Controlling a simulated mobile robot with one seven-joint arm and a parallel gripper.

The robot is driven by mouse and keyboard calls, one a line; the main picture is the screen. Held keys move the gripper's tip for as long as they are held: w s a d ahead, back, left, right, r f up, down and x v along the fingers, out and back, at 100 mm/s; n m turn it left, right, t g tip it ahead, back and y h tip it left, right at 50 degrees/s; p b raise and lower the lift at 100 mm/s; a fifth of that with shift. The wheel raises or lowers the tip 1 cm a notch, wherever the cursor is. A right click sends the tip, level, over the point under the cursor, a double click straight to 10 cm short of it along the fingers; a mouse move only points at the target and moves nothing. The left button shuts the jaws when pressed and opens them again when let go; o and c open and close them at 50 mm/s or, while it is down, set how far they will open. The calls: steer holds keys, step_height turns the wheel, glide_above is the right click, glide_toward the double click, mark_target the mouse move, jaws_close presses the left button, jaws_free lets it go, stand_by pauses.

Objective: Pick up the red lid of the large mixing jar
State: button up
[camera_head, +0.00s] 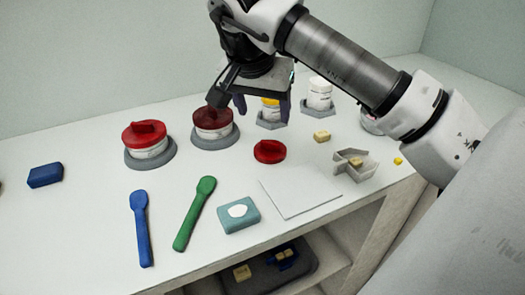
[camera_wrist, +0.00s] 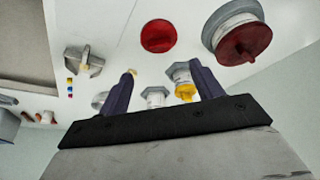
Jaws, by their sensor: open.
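Two white jars wear red lids and stand in grey round holders: one on the left (camera_head: 145,133) and a darker-looking one (camera_head: 213,120) to its right. A red disc-like lid (camera_head: 269,151) lies loose on the table, right of and nearer than the darker-lidded jar. In the wrist view the loose lid (camera_wrist: 158,36) and one red-lidded jar (camera_wrist: 243,42) show beyond the fingers. I cannot tell which lid belongs to the large mixing jar. My gripper (camera_head: 262,105) is open and empty, above the table's back, between the darker-lidded jar and the yellow-lidded jar (camera_head: 270,109).
A white jar (camera_head: 320,94) stands at the back right. A blue spatula (camera_head: 142,228), a green spatula (camera_head: 194,213), a teal block (camera_head: 239,215) and a white board (camera_head: 300,193) lie in front. A grey angular holder (camera_head: 367,171) is at right. A lower shelf holds a dark tray (camera_head: 300,250).

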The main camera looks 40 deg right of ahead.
mark_target(270, 142)
steer(key=p+x, duration=0.1)
steer(key=x, duration=1)
steer(key=shift+d, duration=0.1)
steer(key=shift+c, duration=0.3)
steer(key=c, duration=1)
